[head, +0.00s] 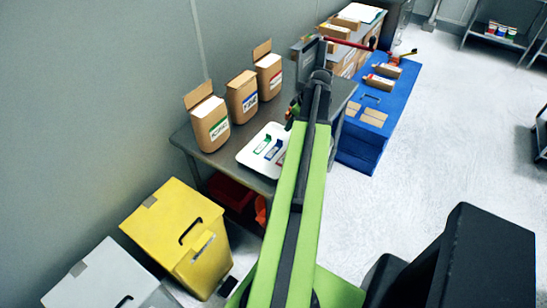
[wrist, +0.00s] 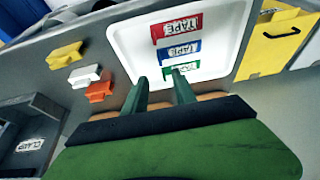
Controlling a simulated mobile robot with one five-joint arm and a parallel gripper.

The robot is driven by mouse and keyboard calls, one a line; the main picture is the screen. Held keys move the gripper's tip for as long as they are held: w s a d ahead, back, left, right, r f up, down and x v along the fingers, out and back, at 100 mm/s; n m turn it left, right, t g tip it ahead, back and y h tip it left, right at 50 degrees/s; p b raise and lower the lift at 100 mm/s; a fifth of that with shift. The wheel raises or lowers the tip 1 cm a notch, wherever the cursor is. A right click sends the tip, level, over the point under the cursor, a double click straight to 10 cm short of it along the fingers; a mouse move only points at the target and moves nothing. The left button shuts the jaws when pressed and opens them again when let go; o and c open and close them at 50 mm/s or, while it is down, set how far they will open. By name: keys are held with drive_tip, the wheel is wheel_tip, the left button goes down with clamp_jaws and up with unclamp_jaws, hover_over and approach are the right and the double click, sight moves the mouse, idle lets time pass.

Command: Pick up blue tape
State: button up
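The blue tape (wrist: 181,51) lies in the white tray (wrist: 128,50), between the red tape (wrist: 177,28) and the green tape (wrist: 181,72) in the wrist view. In the head view the blue tape (head: 273,149) is beside the green tape (head: 262,144) in the tray (head: 251,159), on the grey table. My gripper (wrist: 161,88) is open, with nothing between its fingers. In the wrist view its fingertips are at the near side of the tray, closest to the green tape. My arm partly covers the tray in the head view.
Several cardboard boxes (head: 242,94) stand along the wall behind the tray. A yellow bin (head: 178,240) stands on the floor left of the table. Yellow, white and orange clips (wrist: 84,75) lie left of the tray in the wrist view. A blue cabinet (head: 378,120) stands to the right.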

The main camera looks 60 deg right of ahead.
drive_tip(key=b, duration=1)
approach(273, 149)
drive_tip(key=d+f, duration=0.1)
drive_tip(key=f, duration=0.1)
drive_tip(key=w+d+f, duration=0.1)
drive_tip(key=d, duration=0.1)
drive_tip(key=w+d+f, duration=0.1)
drive_tip(key=f, duration=0.1)
drive_tip(key=shift+w+d+f, duration=0.15)
drive_tip(key=shift+w+f, duration=0.1)
drive_tip(key=shift+f, duration=0.1)
drive_tip(key=shift+r+p, duration=0.15)
drive_tip(key=shift+p, duration=0.2)
clamp_jaws()
